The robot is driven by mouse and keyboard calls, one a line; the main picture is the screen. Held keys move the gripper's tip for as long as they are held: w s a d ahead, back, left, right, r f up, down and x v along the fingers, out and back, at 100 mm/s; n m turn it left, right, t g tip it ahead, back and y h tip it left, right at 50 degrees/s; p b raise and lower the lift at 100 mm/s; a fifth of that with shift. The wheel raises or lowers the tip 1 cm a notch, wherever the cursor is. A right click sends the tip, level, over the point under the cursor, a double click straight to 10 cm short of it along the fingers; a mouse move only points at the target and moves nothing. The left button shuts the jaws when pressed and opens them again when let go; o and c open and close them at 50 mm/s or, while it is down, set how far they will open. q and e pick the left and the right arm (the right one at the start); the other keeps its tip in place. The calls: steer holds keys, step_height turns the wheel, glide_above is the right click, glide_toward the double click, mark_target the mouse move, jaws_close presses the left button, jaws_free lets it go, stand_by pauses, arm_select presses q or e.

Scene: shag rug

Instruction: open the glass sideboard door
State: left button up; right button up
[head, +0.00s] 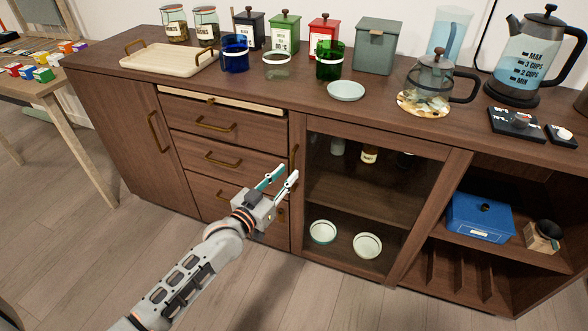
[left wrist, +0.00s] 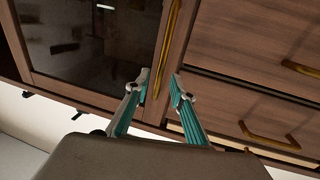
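The glass sideboard door (head: 349,190) has a brown wood frame and looks closed. Its upright brass handle (head: 294,158) is on the left side of its frame. The door shows at the upper left of the left wrist view (left wrist: 85,45), and the handle (left wrist: 167,45) runs down toward the gap between my fingers. My left gripper (head: 283,179) is open and empty in front of the handle. In the left wrist view its fingertips (left wrist: 160,84) lie on either side of the handle's line. I cannot tell whether they touch it. My right gripper is out of view.
Drawers with brass handles (head: 222,160) are left of the door. Two bowls (head: 323,232) sit behind the glass. An open shelf with a blue box (head: 480,217) is at right. The top holds jars, canisters, a tray (head: 160,60) and kettles. The floor in front is clear.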

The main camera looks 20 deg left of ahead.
arm_select(q)
steer(key=x, duration=0.4)
steer(key=shift+b, duration=0.4)
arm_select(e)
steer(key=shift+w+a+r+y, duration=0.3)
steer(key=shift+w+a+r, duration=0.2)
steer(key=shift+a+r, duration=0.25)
arm_select(q)
jaws_close()
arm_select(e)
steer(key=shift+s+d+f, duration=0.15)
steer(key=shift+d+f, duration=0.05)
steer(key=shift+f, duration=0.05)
